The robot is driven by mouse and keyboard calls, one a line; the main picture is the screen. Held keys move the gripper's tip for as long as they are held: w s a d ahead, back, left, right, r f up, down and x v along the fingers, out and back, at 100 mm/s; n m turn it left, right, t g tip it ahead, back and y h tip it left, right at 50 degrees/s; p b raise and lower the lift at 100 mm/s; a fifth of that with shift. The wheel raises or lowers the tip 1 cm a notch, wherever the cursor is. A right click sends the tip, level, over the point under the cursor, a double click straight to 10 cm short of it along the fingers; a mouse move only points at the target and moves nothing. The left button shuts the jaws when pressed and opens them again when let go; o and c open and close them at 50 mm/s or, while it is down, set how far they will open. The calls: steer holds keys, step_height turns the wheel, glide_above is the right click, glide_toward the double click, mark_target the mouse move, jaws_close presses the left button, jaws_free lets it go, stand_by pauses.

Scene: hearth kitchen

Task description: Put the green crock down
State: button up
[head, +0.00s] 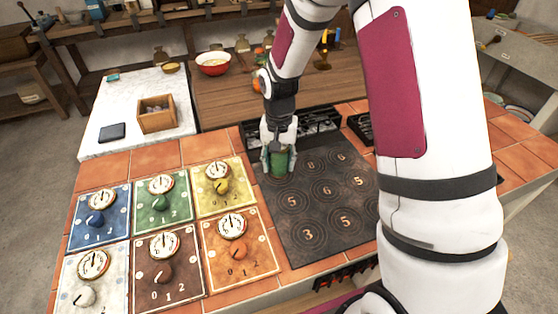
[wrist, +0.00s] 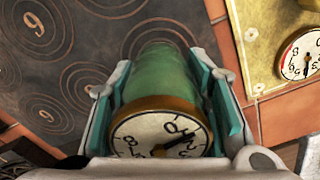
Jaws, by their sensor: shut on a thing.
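The green crock (head: 279,161) is held in my gripper (head: 279,150) at the far left part of the dark stovetop (head: 330,236). In the wrist view the crock's green body (wrist: 160,75) lies between the two teal-padded fingers of my gripper (wrist: 160,90). A brown rim and a numbered dial on its end face the wrist camera. The crock appears upright over the stovetop's back left corner. I cannot tell whether its base touches the surface. The stovetop has numbered ring patterns.
Coloured panels with dials and knobs, such as the yellow one (head: 239,199) and orange one (head: 261,262), lie left of the stovetop. A wooden box (head: 156,122) stands on a white counter. A red bowl (head: 214,68) is behind. The stovetop's front rings look clear.

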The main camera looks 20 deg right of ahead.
steer(key=o, duration=1.5)
steer(key=shift+f, duration=0.1)
step_height(320, 180, up, 12)
steer(key=shift+r+p, duration=0.1)
steer(key=shift+p, duration=0.25)
steer(key=shift+s+r, duration=0.1)
steer(key=shift+r, duration=0.15)
steer(key=s+r+n+t, duration=0.2)
steer(key=s+r, duration=0.9)
steer(key=s, duration=0.2)
steer(key=s+r+n+t, duration=0.1)
steer(key=s+n, duration=0.2)
steer(key=s, duration=1.2)
steer(key=shift+s+d, duration=0.2)
steer(key=shift+s, duration=0.1)
